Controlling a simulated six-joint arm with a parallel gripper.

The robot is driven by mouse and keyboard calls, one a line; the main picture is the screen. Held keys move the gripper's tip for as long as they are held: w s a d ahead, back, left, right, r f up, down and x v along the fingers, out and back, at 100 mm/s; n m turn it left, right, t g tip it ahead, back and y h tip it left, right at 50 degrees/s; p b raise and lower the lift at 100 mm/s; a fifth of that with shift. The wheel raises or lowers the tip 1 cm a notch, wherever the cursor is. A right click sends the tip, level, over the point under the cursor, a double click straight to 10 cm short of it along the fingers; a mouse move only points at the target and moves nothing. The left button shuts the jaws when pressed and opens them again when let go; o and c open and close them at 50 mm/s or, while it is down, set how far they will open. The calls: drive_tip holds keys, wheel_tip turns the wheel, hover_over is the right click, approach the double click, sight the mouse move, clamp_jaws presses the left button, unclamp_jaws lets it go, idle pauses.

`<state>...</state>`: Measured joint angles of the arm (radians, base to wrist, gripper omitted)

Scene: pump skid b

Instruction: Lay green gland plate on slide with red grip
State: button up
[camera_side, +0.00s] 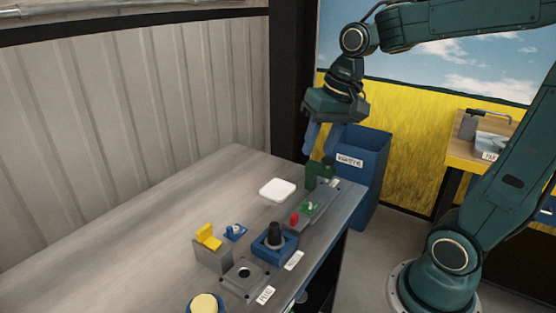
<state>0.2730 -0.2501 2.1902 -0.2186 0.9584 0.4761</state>
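My gripper (319,153) points down at the far right end of the bench, its two blue fingers apart with a gap between them. A green block (317,174) with a dark round top (328,161) stands just below the fingertips. I cannot tell whether a finger touches it. A grey slide (318,208) lies along the bench's right edge, in front of the block. A red grip (294,218) is at its near end. A small green piece (309,206) sits on the slide. Which green part is the gland plate is too small to tell.
A white pad (277,190) lies left of the slide. Nearer are a blue block with a black knob (275,236), a yellow-topped grey block (209,240), a small blue part (235,232) and a grey plate (244,279). A blue waste bin (366,175) stands beyond the edge. The bench's left is clear.

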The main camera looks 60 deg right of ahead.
drive_tip(key=s+a+n+t, duration=0.2)
drive_tip(key=s+a+n, duration=0.2)
drive_tip(key=s, duration=0.6)
drive_tip(key=shift+s+n+t+h, duration=0.3)
drive_tip(key=shift+n, duration=0.9)
